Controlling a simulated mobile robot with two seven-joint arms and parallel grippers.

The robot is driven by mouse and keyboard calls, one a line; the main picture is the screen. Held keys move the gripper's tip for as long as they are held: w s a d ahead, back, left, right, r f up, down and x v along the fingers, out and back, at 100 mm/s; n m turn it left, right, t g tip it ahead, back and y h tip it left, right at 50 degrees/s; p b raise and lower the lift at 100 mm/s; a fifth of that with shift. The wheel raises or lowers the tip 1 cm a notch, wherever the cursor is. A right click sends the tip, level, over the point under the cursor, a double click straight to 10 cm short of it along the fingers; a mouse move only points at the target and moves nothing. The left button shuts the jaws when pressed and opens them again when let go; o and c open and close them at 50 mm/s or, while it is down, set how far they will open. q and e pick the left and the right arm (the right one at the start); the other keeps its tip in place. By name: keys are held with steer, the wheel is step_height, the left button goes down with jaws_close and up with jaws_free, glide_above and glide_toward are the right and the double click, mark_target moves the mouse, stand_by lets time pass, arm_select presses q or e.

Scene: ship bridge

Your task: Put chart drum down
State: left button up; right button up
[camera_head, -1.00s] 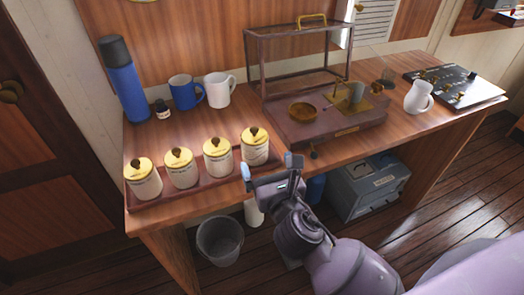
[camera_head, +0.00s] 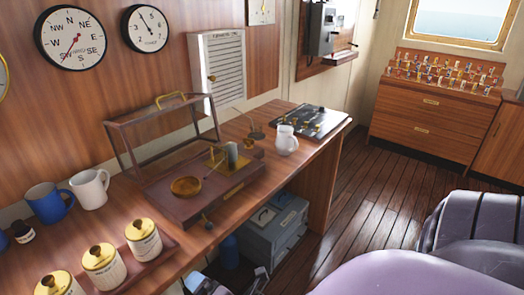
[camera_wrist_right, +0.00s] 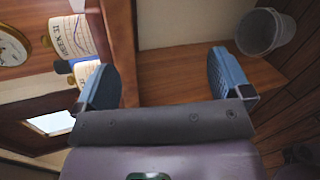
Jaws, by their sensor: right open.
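A small grey upright cylinder, which looks like the chart drum (camera_head: 232,155), stands at the brass plate on the right part of the wooden instrument base (camera_head: 235,190). Whether it is fully seated is too small to tell. A brass dish (camera_head: 186,187) and a thin arm are beside it. The instrument's glazed cover (camera_head: 125,139) is tilted open behind. My left gripper is not in view.
Lidded canisters (camera_head: 102,267) stand in a tray at front left. Blue (camera_head: 48,203) and white (camera_head: 90,188) mugs are behind. A grey box (camera_head: 272,232) is under the desk; a bucket (camera_wrist_right: 262,32) is on the floor.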

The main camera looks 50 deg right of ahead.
steer(key=s+d+f+m+g, duration=0.1)
steer(key=s+d+f+m, duration=0.2)
steer(key=m, duration=0.7)
steer(key=s+d+f+m+g, duration=0.2)
steer(key=s+d+f+m, duration=0.1)
steer(key=s+f+m, duration=0.4)
steer(key=m, duration=0.3)
steer(key=shift+s+d+f, duration=0.2)
steer(key=shift+s+f, duration=0.05)
steer(key=shift+s, duration=0.1)
